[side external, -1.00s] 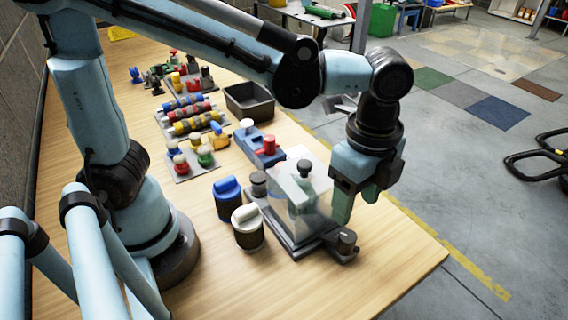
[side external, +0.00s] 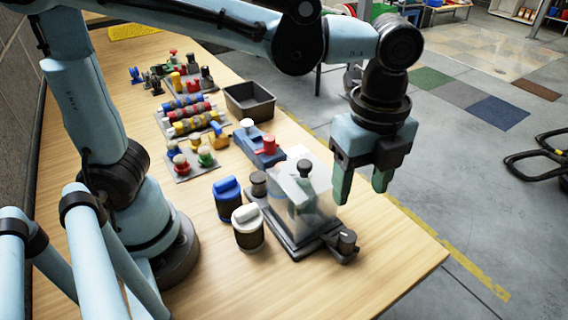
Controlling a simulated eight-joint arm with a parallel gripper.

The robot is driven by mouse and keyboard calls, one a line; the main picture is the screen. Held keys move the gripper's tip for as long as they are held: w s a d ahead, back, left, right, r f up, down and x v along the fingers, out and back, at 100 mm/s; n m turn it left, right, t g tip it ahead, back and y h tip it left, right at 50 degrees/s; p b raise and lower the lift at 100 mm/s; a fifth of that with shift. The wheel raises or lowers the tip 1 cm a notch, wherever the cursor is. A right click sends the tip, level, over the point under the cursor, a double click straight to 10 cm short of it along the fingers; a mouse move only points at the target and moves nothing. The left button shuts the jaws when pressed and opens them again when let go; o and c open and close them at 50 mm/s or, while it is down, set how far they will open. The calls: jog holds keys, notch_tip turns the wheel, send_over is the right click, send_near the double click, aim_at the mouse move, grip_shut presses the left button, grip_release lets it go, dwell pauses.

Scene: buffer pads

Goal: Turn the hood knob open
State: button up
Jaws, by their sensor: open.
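A clear, box-shaped hood (side external: 318,192) stands on a dark grey base plate (side external: 290,243) near the table's right edge. A dark round knob (side external: 305,168) sits on its top, and a blurred greenish shape shows inside. Another dark knob (side external: 347,240) with a light mark on top sits at the base's front right corner. I cannot tell which is the hood knob. My gripper (side external: 361,193) points down, open and empty, to the right of the hood and above the front right knob. Its left finger is close to the hood's right side; I cannot tell whether they touch.
A blue-capped jar (side external: 227,200) and a white-capped jar (side external: 247,228) stand left of the base. A blue block with a red knob (side external: 268,146) is behind the hood. A black tray (side external: 250,102) and several coloured knobs and valves lie further back. The front table area is clear.

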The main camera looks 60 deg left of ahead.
aim_at(348, 235)
notch_tip(348, 235, down, 12)
jog(key=shift+r, duration=0.1)
dwell(0.5)
jog(key=c, duration=1)
jog(key=shift+c, duration=0.2)
jog(key=shift+n, duration=0.4)
jog(key=n, duration=0.4)
jog(key=shift+n, duration=0.4)
jog(key=n, duration=0.6)
